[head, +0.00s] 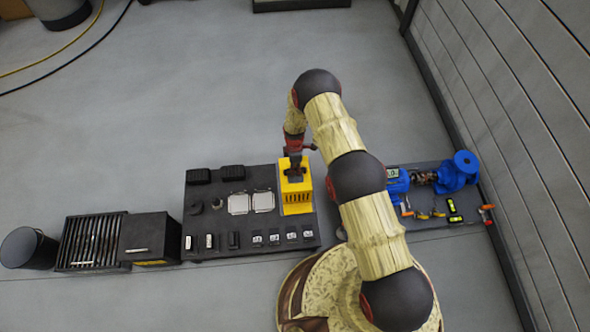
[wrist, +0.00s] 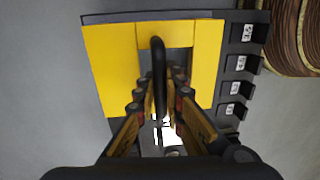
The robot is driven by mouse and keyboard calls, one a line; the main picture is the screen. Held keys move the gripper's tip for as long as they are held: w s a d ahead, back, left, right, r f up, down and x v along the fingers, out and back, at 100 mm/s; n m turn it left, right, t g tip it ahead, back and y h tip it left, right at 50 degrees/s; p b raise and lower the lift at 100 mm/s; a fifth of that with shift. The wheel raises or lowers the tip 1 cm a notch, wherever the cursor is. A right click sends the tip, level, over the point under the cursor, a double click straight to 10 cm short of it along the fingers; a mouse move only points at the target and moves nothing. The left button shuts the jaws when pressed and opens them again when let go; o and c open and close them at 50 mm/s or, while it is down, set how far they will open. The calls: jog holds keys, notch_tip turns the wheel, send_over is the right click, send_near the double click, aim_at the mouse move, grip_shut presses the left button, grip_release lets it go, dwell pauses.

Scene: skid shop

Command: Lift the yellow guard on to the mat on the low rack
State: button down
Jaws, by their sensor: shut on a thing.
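The yellow guard (head: 296,203) is a boxy cover with slots on its front. It is at the right part of the dark low rack (head: 258,178); I cannot tell whether it rests there or hangs just above. In the wrist view the guard (wrist: 112,62) shows from above, with a black handle (wrist: 156,58) along its middle. My gripper (head: 295,174) is over the guard. Its fingers (wrist: 159,92) are shut on the handle. I cannot tell the mat apart from the dark rack top; the guard and gripper hide part of it.
Pale square plates (head: 238,204), black blocks (head: 232,172) and small labelled blocks (head: 274,239) lie on the rack. A blue pump (head: 456,173) stands on a grey base at right, near the wall. A slatted crate (head: 92,243) and bin (head: 28,247) stand left.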

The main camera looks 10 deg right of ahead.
jog(key=shift+w+r, duration=0.1)
jog(key=c, duration=1.8)
grip_release()
jog(key=shift+o, duration=0.4)
jog(key=o, duration=0.4)
jog(key=shift+r+p, duration=2.1)
jog(key=shift+r, duration=1.9)
